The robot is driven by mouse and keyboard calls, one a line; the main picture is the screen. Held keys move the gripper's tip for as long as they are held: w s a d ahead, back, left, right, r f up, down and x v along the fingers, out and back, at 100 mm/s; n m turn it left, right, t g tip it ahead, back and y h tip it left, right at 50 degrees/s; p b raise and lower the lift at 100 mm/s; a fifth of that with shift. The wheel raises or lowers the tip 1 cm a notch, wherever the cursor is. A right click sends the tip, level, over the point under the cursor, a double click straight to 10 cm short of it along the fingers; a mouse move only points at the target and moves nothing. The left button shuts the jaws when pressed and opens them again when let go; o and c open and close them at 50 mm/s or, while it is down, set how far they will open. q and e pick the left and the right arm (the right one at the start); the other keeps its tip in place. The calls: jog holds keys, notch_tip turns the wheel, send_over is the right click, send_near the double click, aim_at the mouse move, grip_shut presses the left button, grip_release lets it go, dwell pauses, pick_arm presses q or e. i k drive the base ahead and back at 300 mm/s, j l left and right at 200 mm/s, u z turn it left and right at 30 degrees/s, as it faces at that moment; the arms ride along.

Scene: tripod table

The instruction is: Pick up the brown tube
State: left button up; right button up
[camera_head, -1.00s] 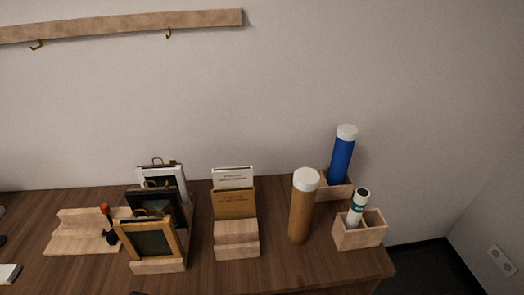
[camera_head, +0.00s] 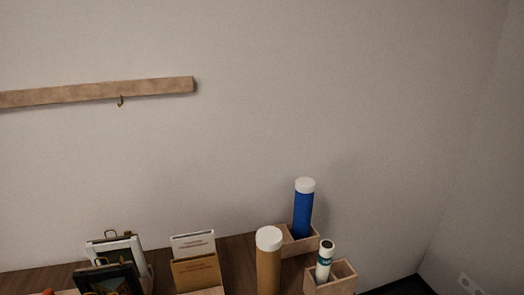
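The brown tube (camera_head: 268,268) with a white cap stands upright on the wooden table (camera_head: 237,262), at the bottom centre of the head view. Its lower end is cut off by the picture's bottom edge. It stands in front of and left of the blue tube (camera_head: 303,214). Neither of my grippers is in view.
The blue tube stands in a wooden holder (camera_head: 311,242). A small white tube (camera_head: 325,262) stands in a wooden box (camera_head: 343,279) on the right. Booklets (camera_head: 194,259) and picture frames (camera_head: 118,262) stand to the left. A hook rail (camera_head: 100,92) is on the wall.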

aim_at(269, 264)
jog(key=k+u, duration=0.15)
jog(key=u, duration=0.2)
jog(key=k+u, duration=0.1)
jog(key=u, duration=0.25)
jog(key=k+j+u, duration=0.1)
jog(key=u, duration=0.25)
